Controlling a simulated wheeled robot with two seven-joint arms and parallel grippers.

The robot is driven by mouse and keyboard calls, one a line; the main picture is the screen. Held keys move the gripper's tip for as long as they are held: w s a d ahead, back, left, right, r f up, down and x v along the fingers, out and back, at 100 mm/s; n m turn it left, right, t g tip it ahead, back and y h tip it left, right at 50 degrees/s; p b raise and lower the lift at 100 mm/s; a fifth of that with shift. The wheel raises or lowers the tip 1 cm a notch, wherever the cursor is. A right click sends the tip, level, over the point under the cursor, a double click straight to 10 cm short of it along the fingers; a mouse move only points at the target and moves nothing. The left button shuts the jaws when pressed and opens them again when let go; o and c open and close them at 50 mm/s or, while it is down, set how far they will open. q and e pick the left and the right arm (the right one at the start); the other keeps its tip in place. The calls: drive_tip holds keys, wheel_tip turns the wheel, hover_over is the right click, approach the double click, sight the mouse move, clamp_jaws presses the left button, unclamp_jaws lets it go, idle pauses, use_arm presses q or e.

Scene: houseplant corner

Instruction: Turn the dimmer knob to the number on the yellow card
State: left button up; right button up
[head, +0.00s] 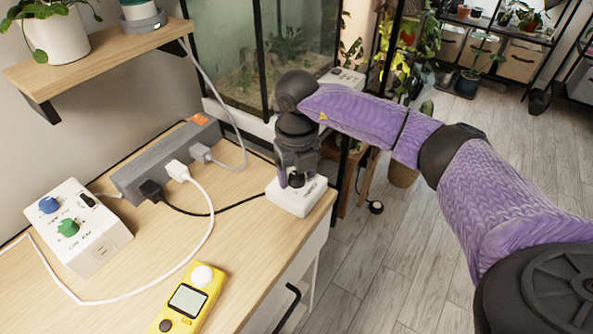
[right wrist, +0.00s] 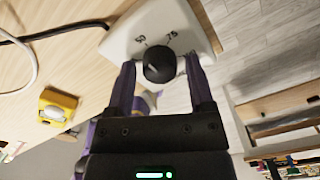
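The dimmer is a white box (head: 292,203) at the table's right edge. Its dark round knob (right wrist: 159,64) shows clearly in the right wrist view. My right gripper (head: 294,180) points down over the box. In the right wrist view its two fingers (right wrist: 160,70) stand on either side of the knob, with a gap at each side, so it is open. No yellow card with a number can be made out. My left gripper is not in view.
A yellow meter (head: 188,302) lies at the table's front. A white box with blue and green knobs (head: 80,226) stands left. A grey power strip (head: 150,165) with plugs and cables lies behind. A glass tank (head: 255,60) stands at the back. The floor right of the table is mostly clear.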

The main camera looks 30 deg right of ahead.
clamp_jaws()
drive_tip(key=shift+r+n+p, duration=0.1)
drive_tip(key=shift+n+p, duration=0.3)
drive_tip(key=shift+n, duration=0.9)
drive_tip(key=n, duration=0.4)
drive_tip(key=shift+p, duration=0.35)
drive_tip(key=n, duration=0.3)
drive_tip(key=shift+w, duration=0.1)
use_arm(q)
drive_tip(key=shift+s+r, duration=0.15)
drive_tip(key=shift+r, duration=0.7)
use_arm(e)
drive_tip(key=shift+n, duration=1)
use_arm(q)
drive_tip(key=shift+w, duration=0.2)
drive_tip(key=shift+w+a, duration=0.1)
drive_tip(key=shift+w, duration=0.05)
use_arm(e)
drive_tip(key=shift+o, duration=1.3)
unclamp_jaws()
drive_tip(key=shift+n, duration=0.3)
